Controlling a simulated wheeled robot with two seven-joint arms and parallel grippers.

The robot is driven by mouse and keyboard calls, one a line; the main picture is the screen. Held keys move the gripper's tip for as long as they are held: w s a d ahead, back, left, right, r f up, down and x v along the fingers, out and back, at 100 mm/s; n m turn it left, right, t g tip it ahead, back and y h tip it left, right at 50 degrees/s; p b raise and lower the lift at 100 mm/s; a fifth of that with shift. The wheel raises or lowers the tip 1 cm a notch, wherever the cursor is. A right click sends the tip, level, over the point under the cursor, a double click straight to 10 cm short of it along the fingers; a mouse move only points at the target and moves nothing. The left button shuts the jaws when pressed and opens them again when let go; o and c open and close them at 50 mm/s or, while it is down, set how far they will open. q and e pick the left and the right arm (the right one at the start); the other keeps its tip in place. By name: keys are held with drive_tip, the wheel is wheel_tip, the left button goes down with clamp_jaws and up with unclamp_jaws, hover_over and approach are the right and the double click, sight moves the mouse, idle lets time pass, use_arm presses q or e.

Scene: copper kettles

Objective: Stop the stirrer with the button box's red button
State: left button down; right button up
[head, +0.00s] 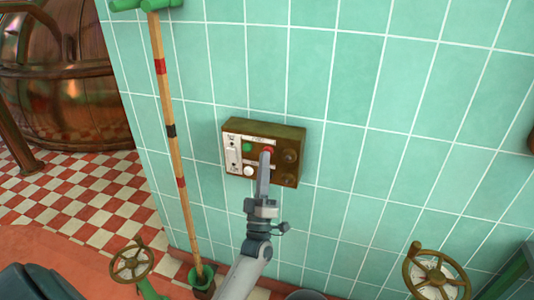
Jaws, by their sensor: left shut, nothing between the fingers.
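The button box (290,133) is a brown, worn box fixed to the green tiled wall. On its face are a green button (247,147), a red button (269,150), a white button (249,171), a pale switch plate (232,155) and dark knobs on the right. My left gripper (265,157) is shut and empty, its fingertips at the red button and partly covering it. I cannot tell whether they touch or press it. My right gripper is not in view. The stirrer itself cannot be made out.
A wooden pole with red and black bands (171,130) stands left of the box, its foot in a green holder (203,275). A brass handwheel (132,263) is at lower left, another (437,273) at lower right. A copper kettle (65,75) stands at upper left on checkered floor.

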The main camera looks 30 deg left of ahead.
use_arm(q)
drive_tip(key=shift+s+d, duration=0.2)
drive_tip(key=shift+s, duration=0.5)
drive_tip(key=s+p, duration=0.1)
drive_tip(key=s, duration=0.1)
drive_tip(key=s+d+p, duration=0.1)
drive_tip(key=s, duration=0.1)
drive_tip(key=shift+s, duration=0.4)
idle(0.8)
